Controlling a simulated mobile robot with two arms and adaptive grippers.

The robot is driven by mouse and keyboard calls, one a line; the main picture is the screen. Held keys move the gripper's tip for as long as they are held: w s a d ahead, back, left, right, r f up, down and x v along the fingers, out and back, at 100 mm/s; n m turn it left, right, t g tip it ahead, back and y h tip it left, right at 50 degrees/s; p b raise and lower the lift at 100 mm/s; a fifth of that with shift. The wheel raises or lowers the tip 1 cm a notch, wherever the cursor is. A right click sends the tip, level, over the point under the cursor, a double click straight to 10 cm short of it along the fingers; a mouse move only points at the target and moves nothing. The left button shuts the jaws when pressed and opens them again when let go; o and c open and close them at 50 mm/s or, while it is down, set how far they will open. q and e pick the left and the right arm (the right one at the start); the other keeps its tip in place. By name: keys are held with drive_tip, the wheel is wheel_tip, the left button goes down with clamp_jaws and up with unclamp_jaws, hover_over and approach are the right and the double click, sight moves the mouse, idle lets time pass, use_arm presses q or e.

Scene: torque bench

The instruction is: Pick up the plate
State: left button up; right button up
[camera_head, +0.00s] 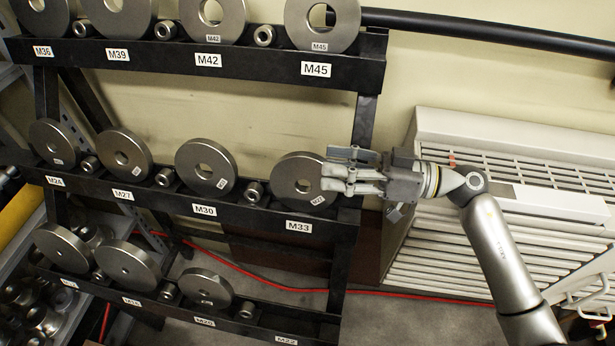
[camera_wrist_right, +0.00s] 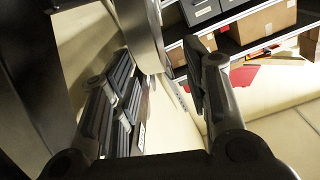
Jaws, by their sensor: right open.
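Several round grey metal plates with centre holes stand on a black rack. The plate at the M33 label (camera_head: 289,182) is at the right end of the middle row. My right gripper (camera_head: 332,171) is open at the right edge of this plate, its fingers overlapping the rim in the head view. In the right wrist view, a grey plate edge (camera_wrist_right: 141,36) shows at the top, between the two spread fingers of the right gripper (camera_wrist_right: 158,72). I cannot tell whether the fingers touch it. My left gripper is not in view.
The black rack (camera_head: 230,62) has three rows, with small metal cylinders between plates. A white slatted unit (camera_head: 440,255) stands right of the rack, behind my right arm. A black bar (camera_head: 490,27) runs along the wall above. Shelves with boxes (camera_wrist_right: 265,22) show in the wrist view.

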sight(288, 156)
drive_tip(key=a, duration=0.1)
drive_tip(key=w+a+p, duration=0.1)
drive_tip(key=a, duration=0.3)
drive_tip(key=shift+w+p, duration=0.25)
drive_tip(key=shift+p, duration=0.15)
drive_tip(key=shift+w+a+f, duration=0.1)
drive_tip(key=shift+a+f, duration=0.05)
drive_tip(key=shift+a, duration=0.35)
clamp_jaws()
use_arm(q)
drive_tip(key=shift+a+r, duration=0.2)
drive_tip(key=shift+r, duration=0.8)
use_arm(e)
drive_tip(key=shift+d+r, duration=0.1)
drive_tip(key=shift+r, duration=0.3)
